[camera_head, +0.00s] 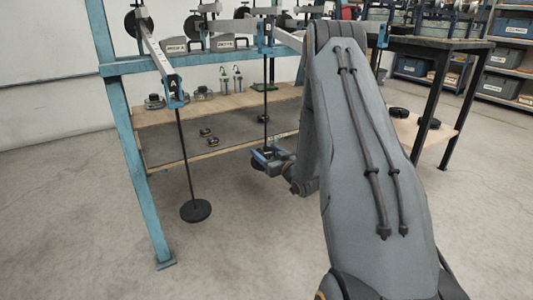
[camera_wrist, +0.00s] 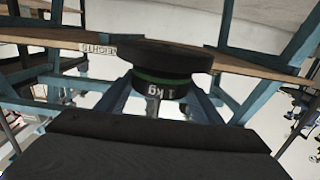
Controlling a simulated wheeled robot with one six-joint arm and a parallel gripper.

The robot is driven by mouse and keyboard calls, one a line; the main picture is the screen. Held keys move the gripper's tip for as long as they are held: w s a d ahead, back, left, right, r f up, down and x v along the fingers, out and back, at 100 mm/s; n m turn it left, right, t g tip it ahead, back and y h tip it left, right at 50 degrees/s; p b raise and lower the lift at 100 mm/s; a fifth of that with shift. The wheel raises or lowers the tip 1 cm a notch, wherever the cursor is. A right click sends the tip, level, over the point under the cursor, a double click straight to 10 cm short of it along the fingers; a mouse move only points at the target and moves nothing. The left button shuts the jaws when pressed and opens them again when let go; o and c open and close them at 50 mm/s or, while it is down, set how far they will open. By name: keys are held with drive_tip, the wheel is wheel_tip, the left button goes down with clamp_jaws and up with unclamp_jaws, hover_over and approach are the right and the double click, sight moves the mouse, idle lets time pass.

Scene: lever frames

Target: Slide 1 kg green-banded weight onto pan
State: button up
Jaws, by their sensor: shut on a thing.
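The weight (camera_wrist: 160,80) is dark, with a green band and "1 kg" printed on it. It sits between the two blue fingers of my gripper (camera_wrist: 163,105) in the wrist view. A wide dark disc (camera_wrist: 165,56) lies across its far side; I cannot tell whether this is part of the weight or a pan. In the head view my gripper (camera_head: 264,156) is at the lower end of the rod (camera_head: 265,100) hanging from the lever marked B. Whether the weight touches that rod is hidden. A round black pan (camera_head: 195,211) hangs low from lever A's rod (camera_head: 185,150).
The blue frame (camera_head: 135,165) carries the levers. A wooden shelf (camera_head: 215,104) behind holds bottles (camera_head: 231,79) and dark weights (camera_head: 154,102). A dark table (camera_head: 440,44) stands right. The floor in front at left is clear. My arm hides much of the right middle.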

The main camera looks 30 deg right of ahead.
sight(271, 157)
drive_tip(key=shift+f, duration=0.3)
idle(0.8)
drive_tip(key=o, duration=1.7)
drive_tip(key=shift+f, duration=0.2)
drive_tip(key=shift+s, duration=0.1)
drive_tip(key=shift+s+d+r+p, duration=0.15)
drive_tip(key=shift+s+p, duration=0.85)
drive_tip(key=shift+s, duration=0.75)
drive_tip(key=shift+s+a+r+p, duration=0.15)
drive_tip(key=shift+s+p, duration=0.8)
drive_tip(key=shift+s, duration=0.75)
drive_tip(key=shift+d, duration=0.15)
